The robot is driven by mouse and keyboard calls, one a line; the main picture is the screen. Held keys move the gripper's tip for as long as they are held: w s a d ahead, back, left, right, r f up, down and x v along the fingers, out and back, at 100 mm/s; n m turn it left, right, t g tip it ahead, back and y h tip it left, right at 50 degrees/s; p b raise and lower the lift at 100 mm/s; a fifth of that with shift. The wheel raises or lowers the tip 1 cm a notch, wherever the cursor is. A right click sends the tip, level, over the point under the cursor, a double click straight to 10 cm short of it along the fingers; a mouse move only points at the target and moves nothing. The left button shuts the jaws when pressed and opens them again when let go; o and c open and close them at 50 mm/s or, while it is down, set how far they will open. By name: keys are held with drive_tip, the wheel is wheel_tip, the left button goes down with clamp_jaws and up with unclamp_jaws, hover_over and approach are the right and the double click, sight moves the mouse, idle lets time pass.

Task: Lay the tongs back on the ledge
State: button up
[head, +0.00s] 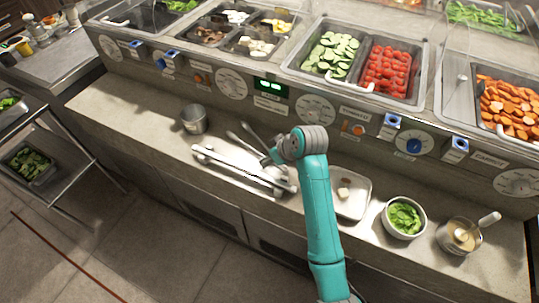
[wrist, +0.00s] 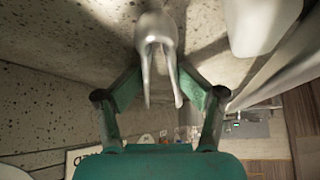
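The metal tongs (head: 248,138) are in my gripper (head: 272,158) above the grey ledge (head: 150,105), with their two arms reaching up and left in the head view. In the wrist view the tongs (wrist: 158,45) hang between the two green fingers (wrist: 160,75), their arms spread toward the camera. The fingertips close in on both sides of the tongs and appear to touch them. The speckled ledge (wrist: 60,100) shows behind. Whether the tongs touch the ledge is hard to tell.
A steel cup (head: 194,119) stands left of the tongs. A pale bar (head: 235,166) runs along the front edge. To the right are a tray (head: 358,207) with small pieces, a bowl of greens (head: 404,217) and a pan with a ladle (head: 459,236). The ledge's left end is clear.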

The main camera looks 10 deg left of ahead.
drive_tip(key=v, duration=1.2)
drive_tip(key=shift+r, duration=0.45)
